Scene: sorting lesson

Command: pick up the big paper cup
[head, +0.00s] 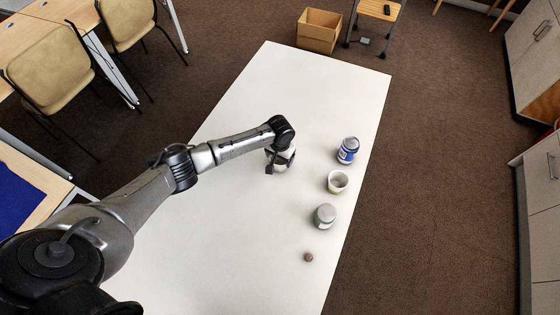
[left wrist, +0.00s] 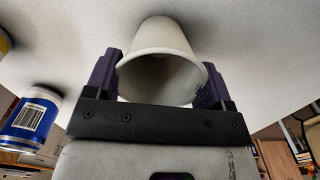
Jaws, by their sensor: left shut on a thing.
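The big paper cup, plain white, shows in the left wrist view (left wrist: 162,48) with its open rim toward the camera. My left gripper (left wrist: 160,82) is shut on it, with one dark finger on each side of the cup. In the head view the left gripper (head: 280,155) is over the middle of the white table, and the gripper and wrist hide most of the cup. Whether the cup's base touches the table I cannot tell. My right gripper is not in view.
The table's far end is clear. A cardboard box (head: 318,33) stands beyond it.

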